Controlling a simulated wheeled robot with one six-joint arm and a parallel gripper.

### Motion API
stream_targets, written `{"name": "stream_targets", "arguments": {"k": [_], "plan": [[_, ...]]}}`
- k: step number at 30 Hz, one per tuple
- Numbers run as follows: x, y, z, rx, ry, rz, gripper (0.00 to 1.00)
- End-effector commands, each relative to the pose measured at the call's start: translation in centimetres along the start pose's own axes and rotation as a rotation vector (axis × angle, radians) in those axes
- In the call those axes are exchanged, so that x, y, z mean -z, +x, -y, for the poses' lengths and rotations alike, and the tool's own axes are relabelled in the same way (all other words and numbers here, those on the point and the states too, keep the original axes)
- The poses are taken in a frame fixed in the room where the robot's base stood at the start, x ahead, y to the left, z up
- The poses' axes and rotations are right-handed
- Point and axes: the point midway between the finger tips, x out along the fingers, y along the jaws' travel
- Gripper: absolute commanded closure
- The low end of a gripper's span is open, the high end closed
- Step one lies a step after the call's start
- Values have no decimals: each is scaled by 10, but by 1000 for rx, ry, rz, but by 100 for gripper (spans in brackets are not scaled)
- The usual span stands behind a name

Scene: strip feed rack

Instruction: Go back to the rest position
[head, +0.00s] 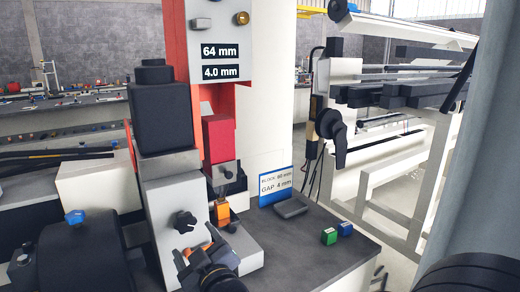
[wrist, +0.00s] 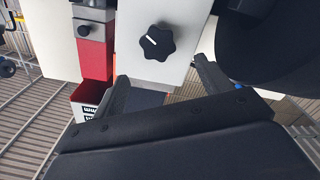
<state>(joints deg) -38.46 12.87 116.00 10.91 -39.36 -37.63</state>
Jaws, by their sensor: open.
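My gripper (head: 197,255) is at the lower middle of the head view, in front of the grey machine block (head: 172,205). In the wrist view its two fingers (wrist: 161,72) are spread apart with nothing held between them. A black lobed knob (head: 184,221) sits on the face of that block, just above my gripper in the head view. In the wrist view the knob (wrist: 156,42) shows beyond the fingertips, apart from them. Its white mark is tilted.
A red block (head: 218,138) hangs under the "64 mm" and "4.0 mm" displays. An orange piece (head: 221,211) is below it. A blue-and-white sign (head: 275,187), a green block (head: 329,236) and a blue block (head: 345,228) stand on the dark bench top (head: 300,250). A large black cylinder (head: 75,250) is at left.

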Motion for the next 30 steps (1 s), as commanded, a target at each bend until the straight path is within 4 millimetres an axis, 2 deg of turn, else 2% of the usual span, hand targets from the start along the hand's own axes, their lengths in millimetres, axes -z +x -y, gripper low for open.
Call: {"name": "stream_targets", "arguments": {"k": [6,21,30], "plan": [[0,34,-1,-1,0,2,27],[2,101,-2,0,0,2,27],[2,98,-4,0,239,1,27]]}}
